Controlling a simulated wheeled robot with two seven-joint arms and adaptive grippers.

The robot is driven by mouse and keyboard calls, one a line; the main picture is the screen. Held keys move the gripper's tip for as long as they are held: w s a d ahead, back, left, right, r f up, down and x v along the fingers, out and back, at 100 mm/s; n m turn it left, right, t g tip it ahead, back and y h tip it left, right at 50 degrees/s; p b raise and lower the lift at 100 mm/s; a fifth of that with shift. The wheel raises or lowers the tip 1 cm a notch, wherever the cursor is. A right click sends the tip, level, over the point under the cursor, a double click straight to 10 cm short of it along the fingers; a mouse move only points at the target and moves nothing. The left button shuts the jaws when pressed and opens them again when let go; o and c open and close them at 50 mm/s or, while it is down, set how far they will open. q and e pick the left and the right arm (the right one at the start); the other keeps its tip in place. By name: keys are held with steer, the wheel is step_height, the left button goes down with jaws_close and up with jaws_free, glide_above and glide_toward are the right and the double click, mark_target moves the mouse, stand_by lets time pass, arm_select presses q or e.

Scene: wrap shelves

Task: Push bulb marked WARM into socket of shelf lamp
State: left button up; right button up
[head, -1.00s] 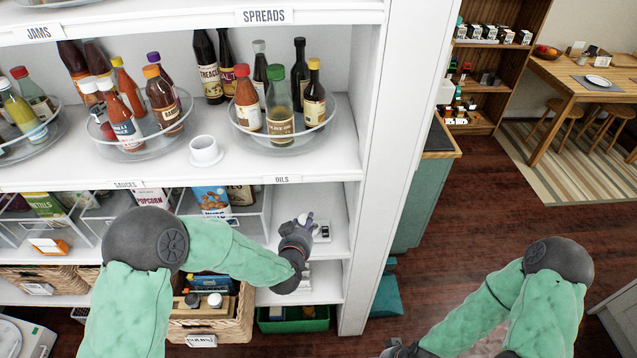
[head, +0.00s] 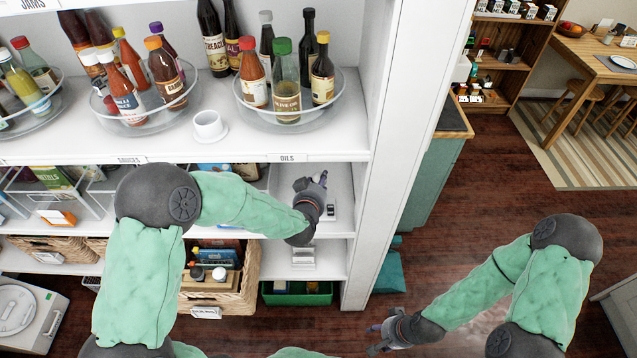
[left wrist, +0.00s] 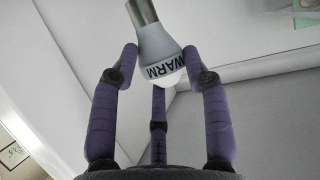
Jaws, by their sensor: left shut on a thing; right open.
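The bulb marked WARM (left wrist: 163,55) is held between the purple fingers of my left gripper (left wrist: 163,78) in the left wrist view. Its white dome is toward the palm and its metal base points up and away, running out of the top of the picture. In the head view my left gripper (head: 318,183) is inside the compartment under the OILS label; the bulb is hard to make out there. I cannot make out the shelf lamp's socket in either view. My right gripper (head: 383,330) is open and empty, low above the floor.
The shelf board labelled OILS (head: 287,157) lies above my left gripper, and the white side panel (head: 385,150) stands to its right. A wicker basket (head: 245,270) and green bin (head: 297,292) are below.

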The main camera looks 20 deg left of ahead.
arm_select(q)
steer(key=shift+f+b, duration=1.95)
steer(key=shift+f, duration=0.55)
steer(key=shift+f+b, duration=1.65)
steer(key=shift+f, duration=0.05)
steer(key=o, duration=1.1)
steer(key=shift+c, duration=0.2)
steer(key=v, duration=1.2)
